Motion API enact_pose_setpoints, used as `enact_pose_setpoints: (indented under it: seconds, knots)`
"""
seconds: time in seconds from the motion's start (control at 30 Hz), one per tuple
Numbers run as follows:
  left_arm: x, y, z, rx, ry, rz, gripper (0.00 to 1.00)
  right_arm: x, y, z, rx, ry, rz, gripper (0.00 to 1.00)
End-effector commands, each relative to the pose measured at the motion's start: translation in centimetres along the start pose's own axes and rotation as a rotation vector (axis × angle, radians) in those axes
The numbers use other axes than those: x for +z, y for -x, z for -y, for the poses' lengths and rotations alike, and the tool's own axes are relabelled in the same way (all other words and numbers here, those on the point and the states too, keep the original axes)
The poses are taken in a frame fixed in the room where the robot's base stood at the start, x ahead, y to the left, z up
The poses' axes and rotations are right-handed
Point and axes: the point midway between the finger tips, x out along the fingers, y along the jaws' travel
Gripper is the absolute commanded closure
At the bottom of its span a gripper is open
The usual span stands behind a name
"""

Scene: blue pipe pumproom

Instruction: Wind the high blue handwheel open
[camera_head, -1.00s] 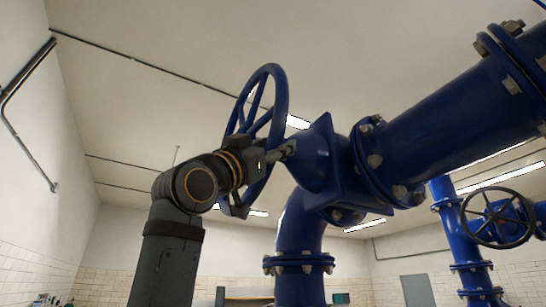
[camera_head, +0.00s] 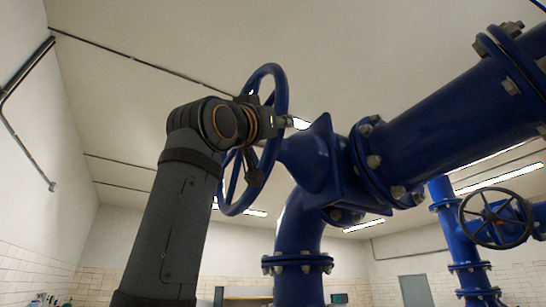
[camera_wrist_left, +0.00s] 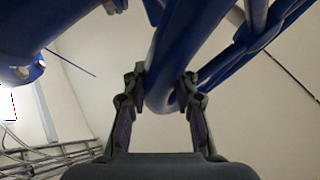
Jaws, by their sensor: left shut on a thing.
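The high blue handwheel (camera_head: 279,82) stands upright in the middle of the head view, on the left side of the blue valve body (camera_head: 305,160). My left gripper (camera_head: 284,122) reaches it from the left, at the upper right part of the rim. In the left wrist view, the two fingers of my left gripper (camera_wrist_left: 166,88) lie on either side of the blue rim (camera_wrist_left: 172,60) and are shut on it. My wrist hides part of the wheel and its hub in the head view. My right gripper is not in view.
A thick blue pipe (camera_head: 450,100) runs from the valve to the upper right, and another blue pipe (camera_head: 298,245) drops below it. A lower, dark handwheel (camera_head: 497,218) is at the far right. The space left of my arm is clear up to the wall.

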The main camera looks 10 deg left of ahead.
Motion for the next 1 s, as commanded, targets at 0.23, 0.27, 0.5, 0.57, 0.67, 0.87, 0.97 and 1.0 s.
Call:
enact_pose_setpoints:
  seconds: [0.23, 0.27, 0.5, 0.57, 0.67, 0.87, 0.97, 1.0]
  knots:
    - [-3.3, -1.6, -0.6, -0.065, 0.113, 0.087, 1.00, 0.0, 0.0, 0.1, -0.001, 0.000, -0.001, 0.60]
    - [-3.5, -1.7, -0.6, -0.070, 0.121, 0.094, 1.00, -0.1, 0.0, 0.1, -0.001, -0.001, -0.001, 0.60]
    - [-4.5, -2.2, -0.5, -0.101, 0.172, 0.130, 1.00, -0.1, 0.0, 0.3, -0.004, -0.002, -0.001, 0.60]
    - [-4.5, -2.2, -0.5, -0.105, 0.178, 0.134, 1.00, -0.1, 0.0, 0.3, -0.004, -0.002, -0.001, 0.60]
    - [-4.5, -2.2, -0.4, -0.108, 0.184, 0.139, 1.00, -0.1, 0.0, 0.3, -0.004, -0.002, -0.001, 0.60]
    - [-4.3, -2.3, -0.4, -0.107, 0.185, 0.142, 1.00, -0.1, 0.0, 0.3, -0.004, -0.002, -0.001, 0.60]
    - [-4.3, -2.3, -0.5, -0.107, 0.185, 0.143, 0.68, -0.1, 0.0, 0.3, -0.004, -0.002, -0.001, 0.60]
    - [-4.3, -2.3, -0.5, -0.107, 0.185, 0.143, 0.63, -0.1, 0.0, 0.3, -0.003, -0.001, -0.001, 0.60]
